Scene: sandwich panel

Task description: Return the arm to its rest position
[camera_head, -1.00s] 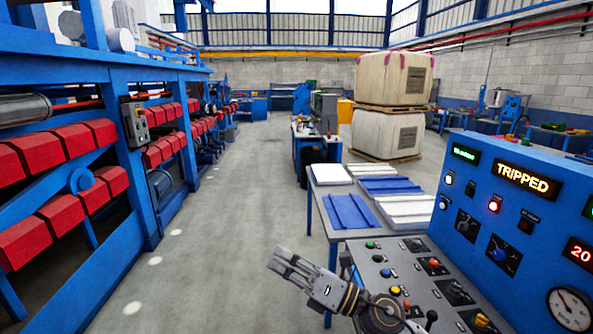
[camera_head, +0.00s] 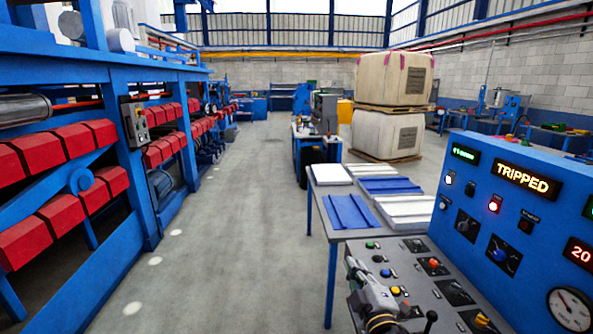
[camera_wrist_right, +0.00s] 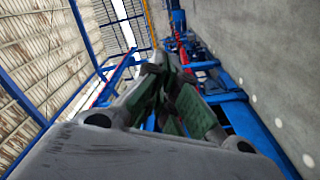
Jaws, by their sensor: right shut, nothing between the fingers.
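My right gripper (camera_head: 356,268) shows at the bottom of the head view, in front of the left part of the control panel's sloping desk (camera_head: 437,293). Its fingers are shut and empty, and they point up and to the left. The right wrist view looks along the shut fingers (camera_wrist_right: 168,100), with their green pads close together, toward the roof and the floor aisle. My left gripper is not in view. The blue upright panel (camera_head: 508,215) has a lit display (camera_head: 528,179) reading "TRIPPED" and a red lamp (camera_head: 494,205).
A table (camera_head: 342,234) with blue and white panels (camera_head: 350,211) stands behind the desk. A blue machine with red blocks (camera_head: 75,141) lines the left side. The floor aisle (camera_head: 225,240) between is clear. Two stacked bales (camera_head: 393,80) stand farther back.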

